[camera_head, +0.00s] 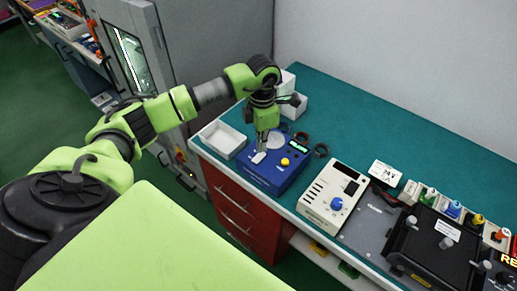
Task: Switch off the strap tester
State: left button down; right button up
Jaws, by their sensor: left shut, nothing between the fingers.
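The strap tester appears to be the blue box (262,177) on the green bench top, near its left end. It has a yellow button (285,162), a pale round plate (275,142), a small dark display (297,147) and a small white part (258,158) on its top. My left gripper (262,150) points down over the box, shut and empty, with its fingertips close to the white part. I cannot tell whether they touch it. The gripper hides part of the box's top. My right gripper is not in view.
A white tray (222,139) sits left of the blue box, and white bins (291,104) stand behind it. Dark rings (321,150) lie to its right. A cream instrument with a blue knob (337,204) and a black fixture (436,247) stand further right. The bench's back is clear.

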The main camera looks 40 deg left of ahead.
aim_at(261, 154)
pick_arm(q)
jog(key=shift+f+b, duration=0.9)
jog(key=shift+f, duration=0.2)
dwell(0.6)
jog(key=shift+r, duration=0.1)
jog(key=shift+r+p, duration=2.05)
jog(key=shift+r, duration=1.45)
jog(key=shift+f, duration=0.1)
